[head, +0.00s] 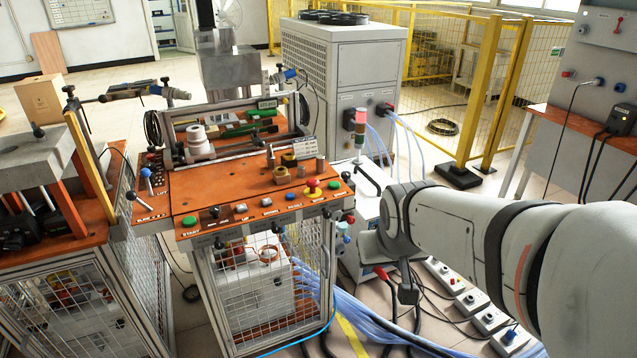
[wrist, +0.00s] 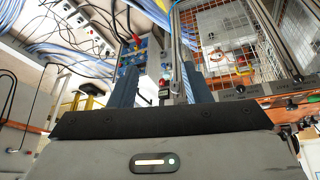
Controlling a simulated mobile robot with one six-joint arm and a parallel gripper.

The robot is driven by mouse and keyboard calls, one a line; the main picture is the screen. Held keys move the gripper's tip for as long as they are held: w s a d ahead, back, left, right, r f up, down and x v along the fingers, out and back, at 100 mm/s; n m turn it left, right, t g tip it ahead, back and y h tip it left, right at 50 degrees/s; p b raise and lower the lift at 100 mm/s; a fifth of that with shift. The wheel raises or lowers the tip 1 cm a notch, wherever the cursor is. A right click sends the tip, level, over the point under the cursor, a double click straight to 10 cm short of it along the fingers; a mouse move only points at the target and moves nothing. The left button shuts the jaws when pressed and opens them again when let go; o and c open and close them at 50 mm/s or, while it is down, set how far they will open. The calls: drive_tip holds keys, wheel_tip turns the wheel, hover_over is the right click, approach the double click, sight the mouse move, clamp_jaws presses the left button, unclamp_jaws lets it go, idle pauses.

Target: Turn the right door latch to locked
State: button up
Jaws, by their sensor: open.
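The cabinet under the orange workbench (head: 225,190) has mesh doors (head: 305,265) below its front edge. Small dark knobs sit along that edge; one near the right corner (head: 326,213) looks like the right door latch, but its turn position is too small to tell. The wrist view, which looks upside down, shows the mesh door (wrist: 225,45) and a dark knob (wrist: 240,89) at its edge. My gripper (head: 388,268) is right of the cabinet, apart from it. In the wrist view its two fingers (wrist: 160,75) are spread, with no object clearly held between them.
Blue hoses and cables (head: 350,310) run along the floor beside the cabinet. Power strips (head: 470,300) lie below my arm. A signal lamp (head: 360,125) and white chiller (head: 340,70) stand behind. Red, green and black buttons (head: 312,184) line the bench front.

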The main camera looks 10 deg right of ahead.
drive_tip(key=w+d+f+t+b, duration=0.1)
drive_tip(key=w+f+t+b, duration=0.2)
drive_tip(key=w, duration=0.4)
drive_tip(key=w+d+f+n+t+b, duration=0.1)
drive_tip(key=w+f+b, duration=0.35)
drive_tip(key=w, duration=0.35)
drive_tip(key=w+d+f+t+b, duration=0.1)
drive_tip(key=w+f+t+b, duration=0.2)
drive_tip(key=w, duration=0.4)
drive_tip(key=n+t+y+b, duration=0.3)
drive_tip(key=t+y+b, duration=0.25)
drive_tip(key=b, duration=0.35)
approach(337, 217)
drive_tip(key=w, duration=0.3)
drive_tip(key=shift+y, duration=0.35)
drive_tip(key=x, duration=0.2)
drive_tip(key=b+x, duration=0.1)
drive_tip(key=x, duration=0.4)
drive_tip(key=shift+w+a, duration=0.3)
drive_tip(key=shift+a, duration=0.15)
drive_tip(key=shift+c, duration=0.2)
drive_tip(key=c, duration=0.6)
